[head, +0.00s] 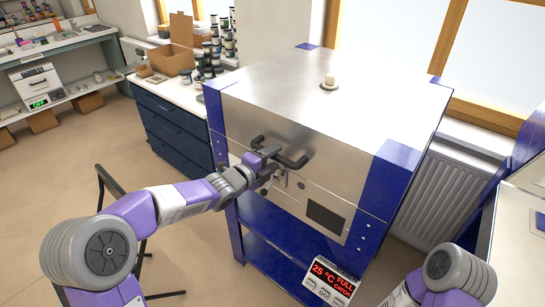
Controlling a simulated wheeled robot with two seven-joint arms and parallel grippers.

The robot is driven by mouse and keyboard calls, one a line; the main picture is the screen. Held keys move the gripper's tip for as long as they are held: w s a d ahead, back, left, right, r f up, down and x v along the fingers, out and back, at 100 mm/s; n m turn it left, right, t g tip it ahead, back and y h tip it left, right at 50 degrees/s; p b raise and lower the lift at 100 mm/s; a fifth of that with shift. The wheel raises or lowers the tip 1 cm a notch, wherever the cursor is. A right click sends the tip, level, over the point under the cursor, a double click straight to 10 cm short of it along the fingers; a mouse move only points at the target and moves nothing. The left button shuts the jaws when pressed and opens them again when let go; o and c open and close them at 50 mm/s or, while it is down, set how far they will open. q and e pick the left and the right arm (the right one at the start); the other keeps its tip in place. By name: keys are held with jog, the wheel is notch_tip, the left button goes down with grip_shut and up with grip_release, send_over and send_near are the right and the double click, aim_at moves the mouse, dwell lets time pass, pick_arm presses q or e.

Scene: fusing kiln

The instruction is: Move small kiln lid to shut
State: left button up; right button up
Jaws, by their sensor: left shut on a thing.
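The kiln is a steel box with blue corner posts on a blue stand (280,235). Its lid (290,90) has a flat silver top with a small pale plug (329,80) on it. The lid lies level on the kiln body, and I see no open gap along the front seam. A dark bar handle (292,160) sticks out from the front. My left gripper (268,160) is shut on the handle at its left part. My right arm shows at the lower right, but its gripper is out of the picture.
A blue drawer cabinet (175,125) with a cardboard box (172,60) and jars stands left of the kiln. A radiator (445,200) is at the right. Open floor lies at the left.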

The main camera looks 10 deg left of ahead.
pick_arm(q)
jog(key=shift+a+f, duration=0.1)
jog(key=shift+f, duration=0.15)
jog(key=p+v, duration=0.1)
jog(key=v, duration=0.6)
jog(key=shift+s+r, duration=0.25)
jog(key=shift+a, duration=0.1)
